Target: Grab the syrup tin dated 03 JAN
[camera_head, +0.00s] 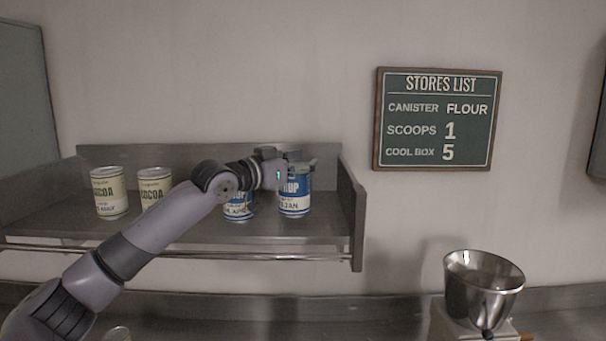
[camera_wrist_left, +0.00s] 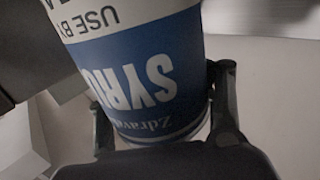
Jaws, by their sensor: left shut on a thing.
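A blue and white syrup tin (camera_head: 294,200) stands upright at the right end of the shelf, its label ending in "JAN"; the day is hard to read. My left gripper (camera_head: 287,165) is shut on this tin near its top. In the left wrist view the tin (camera_wrist_left: 150,75) fills the middle, upside down, with "SYRU" and "USE BY" showing, between the two fingers (camera_wrist_left: 165,110). A second blue syrup tin (camera_head: 238,213) stands just left of it, partly hidden by my left arm; its label seems to read "APR". My right gripper is not in view.
Two cream cocoa tins (camera_head: 109,194) stand on the left part of the grey shelf (camera_head: 190,228). The shelf has a right side wall (camera_head: 351,205) and a front rail (camera_head: 180,254). A metal bowl (camera_head: 483,285) stands lower right. A stores list board (camera_head: 437,119) hangs on the wall.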

